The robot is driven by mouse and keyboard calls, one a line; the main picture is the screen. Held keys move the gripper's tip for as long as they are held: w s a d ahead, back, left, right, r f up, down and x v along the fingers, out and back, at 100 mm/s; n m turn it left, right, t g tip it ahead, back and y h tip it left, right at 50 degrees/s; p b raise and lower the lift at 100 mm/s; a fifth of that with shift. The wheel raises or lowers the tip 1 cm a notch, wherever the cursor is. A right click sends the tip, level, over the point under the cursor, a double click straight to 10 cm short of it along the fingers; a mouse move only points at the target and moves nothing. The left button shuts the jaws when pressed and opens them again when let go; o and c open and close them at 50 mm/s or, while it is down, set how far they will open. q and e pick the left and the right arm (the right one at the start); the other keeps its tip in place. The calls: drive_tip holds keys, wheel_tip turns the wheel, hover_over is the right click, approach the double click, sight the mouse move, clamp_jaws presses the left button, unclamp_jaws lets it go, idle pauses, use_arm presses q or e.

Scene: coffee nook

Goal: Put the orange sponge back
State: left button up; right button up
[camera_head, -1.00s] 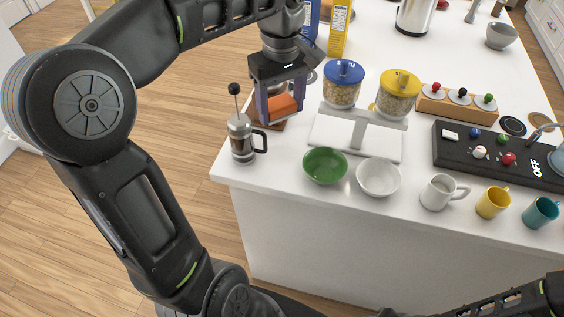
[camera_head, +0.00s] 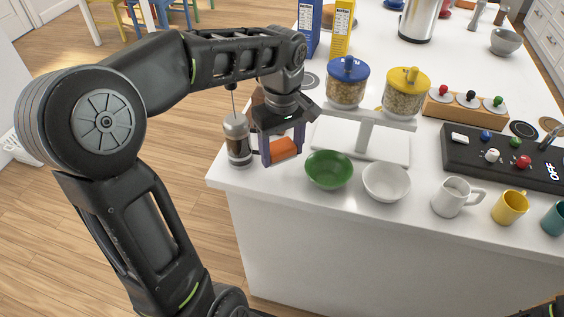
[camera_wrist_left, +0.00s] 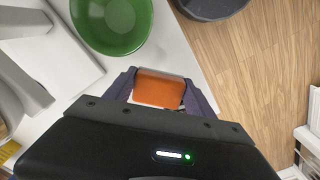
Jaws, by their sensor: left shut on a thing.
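The orange sponge (camera_head: 283,149) is between the fingers of my left gripper (camera_head: 283,151), which is shut on it. In the head view the gripper is near the left front corner of the white counter, just right of the French press (camera_head: 238,142) and left of the green bowl (camera_head: 329,169). In the left wrist view the sponge (camera_wrist_left: 158,90) sits between both fingertips, with the counter edge and wood floor beyond it. I cannot tell how high it is above the counter. My right gripper is not in view; only a bit of arm shows at bottom right.
A white scale-like stand (camera_head: 385,146) lies behind the bowls, with blue-lidded (camera_head: 347,84) and yellow-lidded jars (camera_head: 402,92) behind it. A white bowl (camera_head: 386,182), white mug (camera_head: 455,196) and yellow mug (camera_head: 509,207) line the front edge. A black control panel (camera_head: 510,158) is at right.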

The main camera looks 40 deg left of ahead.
sight(282, 173)
use_arm(q)
drive_tip(key=shift+f, duration=2.2)
drive_tip(key=shift+f, duration=0.15)
drive_tip(key=o, duration=1.6)
wheel_tip(282, 173, up, 12)
drive_tip(key=shift+r+p, duration=0.15)
drive_tip(key=shift+p, duration=0.4)
